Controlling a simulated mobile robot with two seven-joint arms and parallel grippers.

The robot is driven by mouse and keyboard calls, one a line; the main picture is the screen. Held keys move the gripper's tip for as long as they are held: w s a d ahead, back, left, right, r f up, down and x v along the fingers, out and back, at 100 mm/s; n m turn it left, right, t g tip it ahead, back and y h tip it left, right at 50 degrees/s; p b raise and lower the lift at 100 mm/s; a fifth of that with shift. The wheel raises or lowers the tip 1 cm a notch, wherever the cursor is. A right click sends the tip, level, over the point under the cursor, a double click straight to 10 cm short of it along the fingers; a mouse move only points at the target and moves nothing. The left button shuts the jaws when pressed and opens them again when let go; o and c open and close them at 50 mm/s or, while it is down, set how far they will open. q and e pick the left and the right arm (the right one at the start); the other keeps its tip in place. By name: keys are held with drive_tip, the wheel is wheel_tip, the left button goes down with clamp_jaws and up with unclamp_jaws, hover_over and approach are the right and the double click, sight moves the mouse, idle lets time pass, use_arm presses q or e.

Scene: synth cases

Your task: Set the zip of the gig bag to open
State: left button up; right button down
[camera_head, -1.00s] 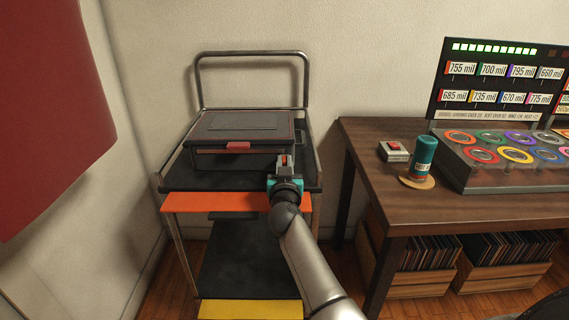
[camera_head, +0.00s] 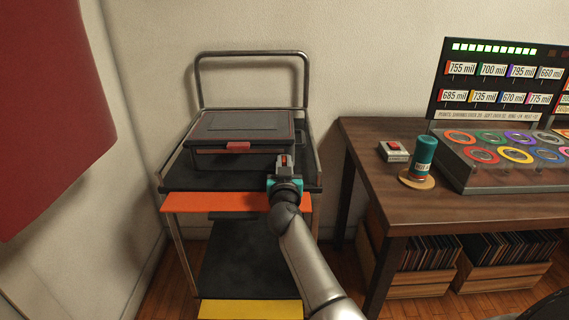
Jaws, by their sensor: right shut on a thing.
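The gig bag (camera_head: 251,123) is a dark, box-shaped case with thin red trim, lying flat on the top shelf of a cart. A red tab (camera_head: 238,147) sits at the middle of its front edge. Its lid looks down. My right gripper (camera_head: 284,163) is at the bag's front right corner, its fingers pointing away from me. It is shut on the zip's pull, which is small and mostly hidden between the fingers. I cannot read the zip's exact position along the seam. My left gripper is out of view.
The cart (camera_head: 181,180) has a dark top shelf, an orange front edge and a raised back rail. A wooden desk (camera_head: 375,143) stands to the right with a red-buttoned box (camera_head: 394,151), a teal can (camera_head: 423,157) and a console (camera_head: 505,155). A red panel (camera_head: 45,115) hangs at left.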

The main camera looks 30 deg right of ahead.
drive_tip(key=w+a, duration=0.2)
drive_tip(key=a, duration=0.1)
drive_tip(key=shift+a+f, duration=0.1)
drive_tip(key=shift+f, duration=0.05)
drive_tip(key=shift+w+a, duration=0.25)
drive_tip(key=shift+a, duration=0.25)
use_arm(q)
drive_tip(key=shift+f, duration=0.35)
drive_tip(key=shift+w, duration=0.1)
use_arm(e)
drive_tip(key=c, duration=0.8)
unclamp_jaws()
drive_tip(key=shift+c, duration=0.2)
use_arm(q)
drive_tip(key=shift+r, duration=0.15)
use_arm(e)
drive_tip(key=shift+s, duration=0.1)
